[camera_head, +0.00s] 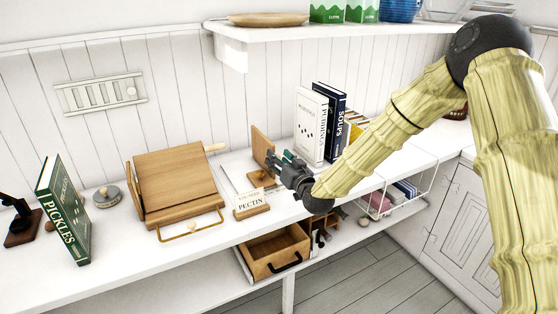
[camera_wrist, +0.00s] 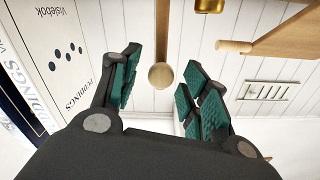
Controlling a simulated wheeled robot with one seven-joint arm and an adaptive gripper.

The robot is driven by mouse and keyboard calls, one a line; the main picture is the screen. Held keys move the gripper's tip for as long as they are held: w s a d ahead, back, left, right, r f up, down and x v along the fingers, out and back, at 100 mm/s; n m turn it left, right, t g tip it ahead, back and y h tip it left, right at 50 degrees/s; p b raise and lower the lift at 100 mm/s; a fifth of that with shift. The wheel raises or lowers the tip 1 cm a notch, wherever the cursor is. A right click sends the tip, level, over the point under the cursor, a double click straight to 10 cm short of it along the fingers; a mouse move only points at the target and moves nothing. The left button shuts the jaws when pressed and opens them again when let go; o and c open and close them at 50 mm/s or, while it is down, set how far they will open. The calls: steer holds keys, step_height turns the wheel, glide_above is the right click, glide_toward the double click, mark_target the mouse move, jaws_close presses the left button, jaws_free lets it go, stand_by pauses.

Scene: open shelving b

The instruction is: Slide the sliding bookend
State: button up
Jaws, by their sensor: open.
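The sliding bookend is an upright wooden plate (camera_head: 262,145) on the white counter, left of the standing books. In the wrist view its edge shows as a narrow wooden strip (camera_wrist: 162,28) with a round wooden knob (camera_wrist: 161,76) at its end. My gripper (camera_head: 274,162) is open and right beside the bookend in the head view, hiding its lower part. In the wrist view the knob appears between my two green-padded fingers (camera_wrist: 158,88), with clear gaps on both sides. I see no contact, and cannot tell whether the knob is within fingertip depth.
A white book (camera_head: 311,124) and a dark book (camera_head: 335,118) stand close right of my gripper. A wooden book stand (camera_head: 176,182) and a pectin card (camera_head: 250,201) are to the left. An open drawer (camera_head: 274,252) is below the counter; a shelf (camera_head: 300,31) hangs above.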

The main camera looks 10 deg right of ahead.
steer(key=v, duration=1.2)
